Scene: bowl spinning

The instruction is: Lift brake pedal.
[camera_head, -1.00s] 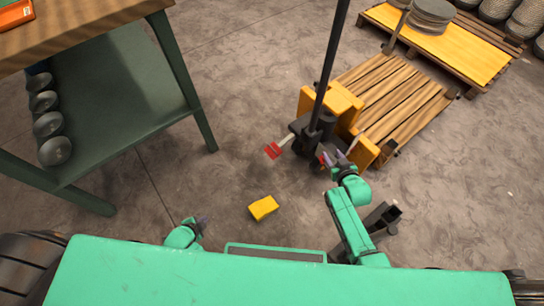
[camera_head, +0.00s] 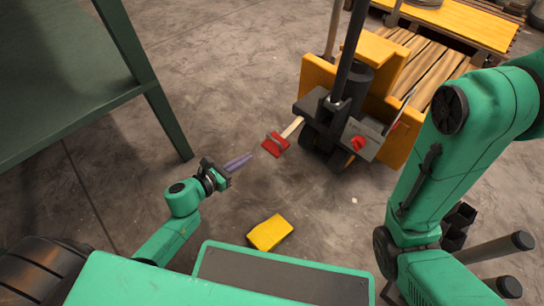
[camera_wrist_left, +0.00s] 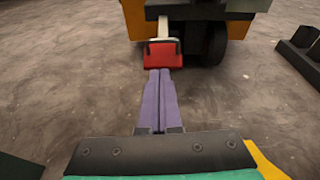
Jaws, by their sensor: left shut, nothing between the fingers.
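The brake pedal (camera_head: 276,145) is a red plate on a pale lever, low at the front of the yellow and black pallet jack (camera_head: 317,85). My left gripper (camera_head: 247,157) is shut and empty, its purple fingers pointing at the pedal from the left, a little short of it in the head view. In the left wrist view the pedal (camera_wrist_left: 163,55) is straight ahead of the closed fingertips (camera_wrist_left: 160,72). The tips meet its lower edge in the picture; I cannot tell whether they touch. My right gripper is out of view.
A green metal table (camera_head: 70,75) with a leg stands at the upper left. A yellow block (camera_head: 270,232) lies on the floor in front of my base. A wooden pallet (camera_head: 428,62) is behind the jack. Floor left of the pedal is clear.

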